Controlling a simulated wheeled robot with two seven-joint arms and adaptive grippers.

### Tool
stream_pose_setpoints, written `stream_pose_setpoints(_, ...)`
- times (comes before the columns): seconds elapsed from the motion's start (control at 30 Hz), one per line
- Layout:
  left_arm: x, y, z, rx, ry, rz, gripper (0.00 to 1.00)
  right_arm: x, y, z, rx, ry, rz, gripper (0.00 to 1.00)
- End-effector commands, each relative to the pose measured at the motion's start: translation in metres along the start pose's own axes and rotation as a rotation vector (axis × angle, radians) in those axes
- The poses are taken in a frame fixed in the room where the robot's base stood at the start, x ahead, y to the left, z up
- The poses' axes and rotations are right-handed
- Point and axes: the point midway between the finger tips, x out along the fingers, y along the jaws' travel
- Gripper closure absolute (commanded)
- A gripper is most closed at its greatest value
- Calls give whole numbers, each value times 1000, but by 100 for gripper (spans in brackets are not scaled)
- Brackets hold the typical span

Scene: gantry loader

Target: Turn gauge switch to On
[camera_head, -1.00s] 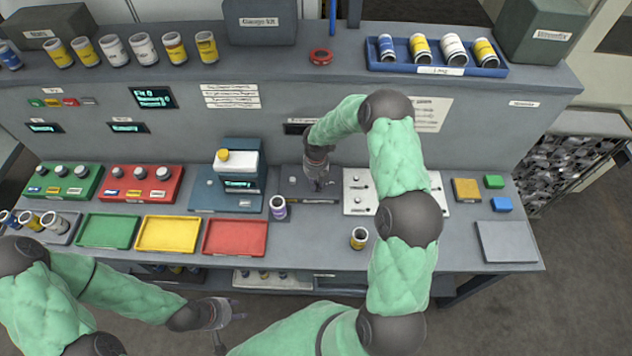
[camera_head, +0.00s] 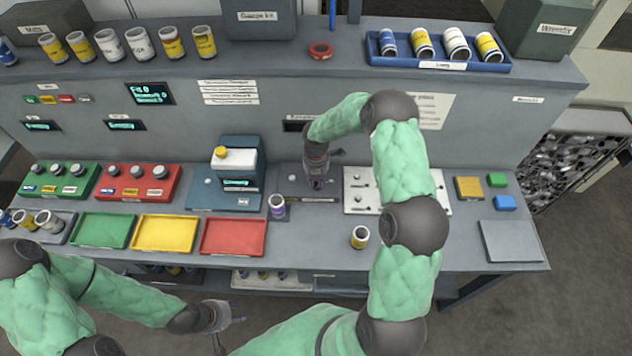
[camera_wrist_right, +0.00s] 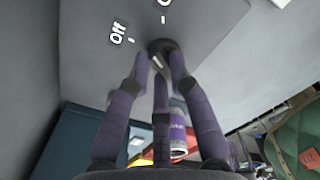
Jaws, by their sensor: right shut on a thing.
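The gauge switch (camera_wrist_right: 160,46) is a small dark round knob on a grey plate (camera_wrist_right: 75,55) in the right wrist view. An "Off" label (camera_wrist_right: 118,33) is beside it at the upper left. A second label (camera_wrist_right: 164,3), cut off by the top edge, begins with "O". My right gripper (camera_head: 317,186) reaches down to the bench panel in the head view. In the right wrist view its purple fingers (camera_wrist_right: 160,62) are shut on the knob and partly cover it. My left gripper (camera_head: 232,324) hangs in front of the bench, empty, with its fingers apart.
A purple-labelled can (camera_head: 277,206) stands close to the right gripper's left, also in the right wrist view (camera_wrist_right: 178,135). A blue machine (camera_head: 238,180) is further left. A white panel (camera_head: 356,205) lies to the right.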

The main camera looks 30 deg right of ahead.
Motion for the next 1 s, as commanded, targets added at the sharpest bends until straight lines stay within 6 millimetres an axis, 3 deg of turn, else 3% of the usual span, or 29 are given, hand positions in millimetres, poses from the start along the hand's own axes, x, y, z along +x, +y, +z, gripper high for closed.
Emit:
stream_pose_setpoints(0.5, 20, -7, -1, 0, 0, 0, 60, 1, 0, 1, 411, 0, 0, 100)
stream_pose_setpoints(1.0, 24, -9, -1, 0, 0, 0, 60, 0, -1, 2, 541, 1, -1, 100)
